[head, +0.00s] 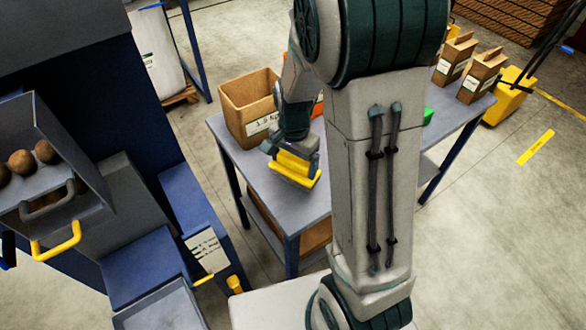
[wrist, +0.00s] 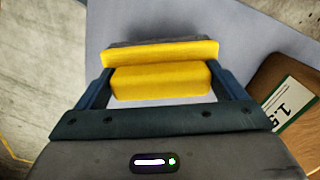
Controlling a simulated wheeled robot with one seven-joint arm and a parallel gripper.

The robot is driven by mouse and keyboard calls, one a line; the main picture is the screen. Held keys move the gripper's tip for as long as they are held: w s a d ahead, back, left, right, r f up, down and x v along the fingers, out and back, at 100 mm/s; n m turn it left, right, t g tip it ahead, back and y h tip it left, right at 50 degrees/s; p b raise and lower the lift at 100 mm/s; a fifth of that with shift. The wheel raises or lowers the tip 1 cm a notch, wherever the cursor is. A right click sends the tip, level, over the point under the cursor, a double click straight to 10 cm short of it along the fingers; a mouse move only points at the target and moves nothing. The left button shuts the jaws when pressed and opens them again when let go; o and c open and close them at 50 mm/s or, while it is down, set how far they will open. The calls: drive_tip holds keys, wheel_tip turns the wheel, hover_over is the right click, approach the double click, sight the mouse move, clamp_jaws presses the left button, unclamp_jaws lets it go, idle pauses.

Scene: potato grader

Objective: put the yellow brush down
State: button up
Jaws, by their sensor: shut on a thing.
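The yellow brush (head: 295,168) is held between the fingers of my gripper (head: 292,158), over the near left part of the grey table (head: 233,162). In the wrist view the yellow brush (wrist: 160,80) lies across the space between the two dark fingers of my gripper (wrist: 162,88), with a dark strip along its far edge. My gripper is shut on it. The brush is close to the grey tabletop (wrist: 250,30); whether it touches the surface cannot be told. My arm hides the middle of the table.
An open cardboard box (head: 248,105) with a label stands just behind the brush, and also shows at right in the wrist view (wrist: 285,90). Small paper bags (head: 482,75) stand at the table's far right. The potato grader (head: 110,220) is at left. Bare tabletop surrounds the brush.

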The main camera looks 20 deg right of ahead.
sight(294, 171)
drive_tip(key=shift+f, duration=1.95)
drive_tip(key=shift+f, duration=0.1)
drive_tip(key=shift+f, duration=0.15)
drive_tip(key=o, duration=0.7)
drive_tip(key=shift+o, duration=0.2)
wheel_tip(294, 171, up, 12)
drive_tip(key=shift+r, duration=0.25)
drive_tip(key=s+r+n+t, duration=0.1)
drive_tip(key=s+r+n, duration=0.2)
drive_tip(key=s+n, duration=0.2)
drive_tip(key=s+r+n+t, duration=0.2)
drive_tip(key=s+r+n, duration=0.2)
drive_tip(key=s, duration=0.5)
drive_tip(key=shift+r+n, duration=0.25)
drive_tip(key=shift+n, duration=0.25)
